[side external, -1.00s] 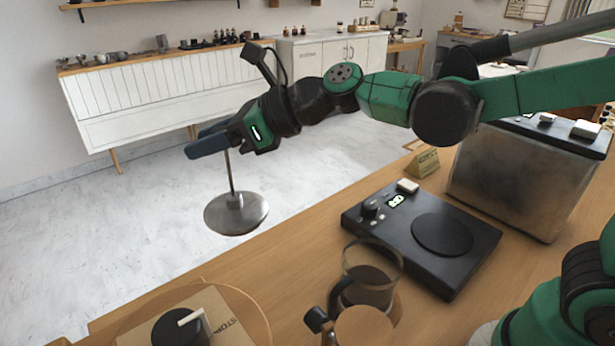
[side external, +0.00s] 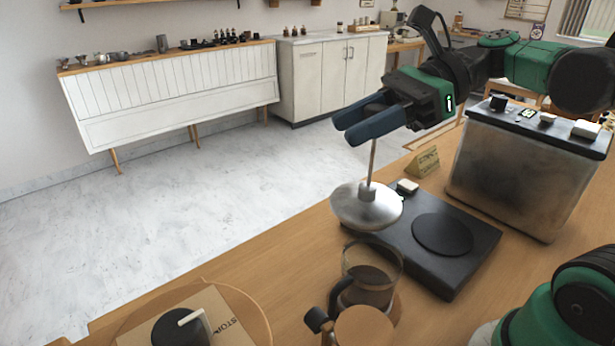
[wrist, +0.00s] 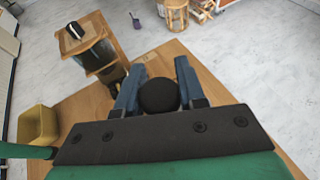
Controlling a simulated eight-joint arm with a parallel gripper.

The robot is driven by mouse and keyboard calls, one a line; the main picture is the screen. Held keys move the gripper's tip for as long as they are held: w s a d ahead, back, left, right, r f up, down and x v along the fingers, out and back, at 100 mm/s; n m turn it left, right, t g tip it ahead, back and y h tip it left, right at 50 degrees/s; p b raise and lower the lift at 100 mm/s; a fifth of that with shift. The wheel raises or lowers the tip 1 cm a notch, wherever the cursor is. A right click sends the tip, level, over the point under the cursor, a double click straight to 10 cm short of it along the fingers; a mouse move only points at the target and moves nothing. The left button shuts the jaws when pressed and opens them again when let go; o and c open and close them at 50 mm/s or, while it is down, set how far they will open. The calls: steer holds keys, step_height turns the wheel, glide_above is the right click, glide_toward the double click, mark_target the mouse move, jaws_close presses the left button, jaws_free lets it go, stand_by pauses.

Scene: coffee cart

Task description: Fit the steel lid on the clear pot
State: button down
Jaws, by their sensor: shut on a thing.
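The steel lid (side external: 366,207) is a round disc with a thin upright rod. It hangs level in the air, up and beyond the clear pot in the side view. My gripper (side external: 368,118) is shut on the rod's dark knob, which also shows between the fingers in the wrist view (wrist: 158,96). The clear pot (side external: 372,262) stands open on the wooden counter, with dark liquid inside and a dark handle toward the left. The lid and pot are apart. The wrist view hides the lid and the pot.
A steel machine (side external: 515,180) stands at the back right, near a wooden sign (side external: 423,162). A wooden-topped item (side external: 363,328) stands close in front of the pot. A round tray (side external: 255,318) is at the front left.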

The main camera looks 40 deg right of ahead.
mark_target(370, 207)
steer(key=shift+s+d+f+n+g, duration=0.1)
steer(key=shift+s+d+n+g, duration=0.1)
steer(key=shift+s, duration=0.3)
steer(key=shift+s+d+f+n+g, duration=0.1)
steer(key=shift+s+g, duration=0.1)
steer(key=shift+s, duration=0.3)
steer(key=shift+f, duration=3.25)
steer(key=c, duration=0.8)
jaws_free()
steer(key=shift+r, duration=3)
steer(key=shift+f, duration=0.15)
